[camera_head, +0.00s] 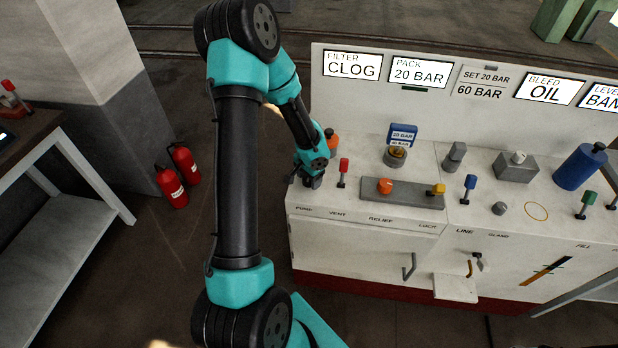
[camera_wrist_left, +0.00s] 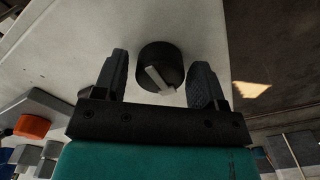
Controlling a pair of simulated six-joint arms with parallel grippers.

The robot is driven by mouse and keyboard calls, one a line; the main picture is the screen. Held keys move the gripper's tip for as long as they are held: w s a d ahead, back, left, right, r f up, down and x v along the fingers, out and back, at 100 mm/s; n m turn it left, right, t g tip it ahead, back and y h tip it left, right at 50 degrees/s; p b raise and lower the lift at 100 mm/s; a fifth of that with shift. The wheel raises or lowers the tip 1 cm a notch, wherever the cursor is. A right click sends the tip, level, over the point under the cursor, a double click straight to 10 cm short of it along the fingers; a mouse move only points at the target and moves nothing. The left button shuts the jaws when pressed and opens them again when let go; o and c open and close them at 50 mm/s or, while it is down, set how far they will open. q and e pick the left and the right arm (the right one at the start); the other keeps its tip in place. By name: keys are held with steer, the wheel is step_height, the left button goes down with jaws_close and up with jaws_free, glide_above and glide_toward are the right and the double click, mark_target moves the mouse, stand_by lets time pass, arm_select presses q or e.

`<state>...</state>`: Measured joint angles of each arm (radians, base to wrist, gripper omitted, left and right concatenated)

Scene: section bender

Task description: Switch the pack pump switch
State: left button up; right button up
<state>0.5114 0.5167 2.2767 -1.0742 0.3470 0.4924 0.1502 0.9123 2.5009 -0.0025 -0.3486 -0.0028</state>
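The pack pump switch is a round black knob with a pale pointer bar (camera_wrist_left: 160,68), seen in the left wrist view on the white panel top. My left gripper (camera_wrist_left: 160,85) is open, with one finger on each side of the knob. I cannot tell whether the fingers touch it. In the head view my left gripper (camera_head: 313,182) is at the left end of the console, above the "PUMP" label (camera_head: 304,209), and hides the knob. My right gripper is not in view.
The white console (camera_head: 330,240) carries a red-topped vent lever (camera_head: 343,170) just right of my gripper, a grey relief and lock plate (camera_head: 405,197), and a blue lever (camera_head: 469,186). Lit signs (camera_head: 420,72) stand along its back. Fire extinguishers (camera_head: 172,187) stand on the floor at left.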

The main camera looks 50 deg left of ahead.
arm_select(q)
steer(key=shift+o, duration=0.4)
steer(key=shift+r, duration=0.15)
steer(key=shift+r, duration=0.6)
step_height(320, 180, up, 16)
steer(key=shift+d+f, duration=0.1)
